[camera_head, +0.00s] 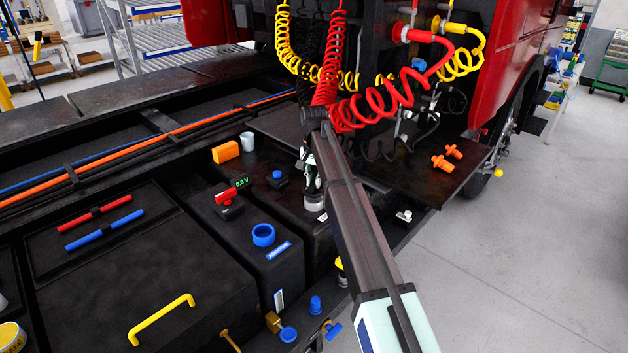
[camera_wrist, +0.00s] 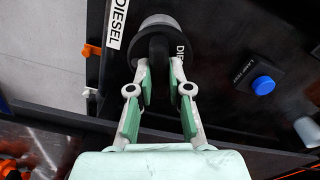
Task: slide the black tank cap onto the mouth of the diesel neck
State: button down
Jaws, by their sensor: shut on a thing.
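My gripper (camera_wrist: 160,83) is shut on the upright grip of the black tank cap (camera_wrist: 158,50), between its two green-padded fingers. In the wrist view the cap lies against the pale grey diesel neck (camera_wrist: 168,19), whose rim shows beyond it. Whether the cap is seated on the mouth or just over it, I cannot tell. A white DIESEL label (camera_wrist: 117,25) is beside the neck. In the head view my gripper (camera_head: 312,187) points down right above the grey neck (camera_head: 314,204). The cap is mostly hidden there by the fingers and arm.
A blue knob (camera_head: 277,175) on a black block stands left of the neck. Red and yellow coiled hoses (camera_head: 378,105) hang close behind my arm.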

jog(key=shift+f+b, duration=0.45)
jog(key=shift+f, duration=0.95)
jog(key=c, duration=1)
grip_release()
jog(key=shift+r, duration=0.15)
notch_tip(320, 180, up, 12)
jog(key=shift+f, duration=0.1)
jog(key=shift+f, duration=0.1)
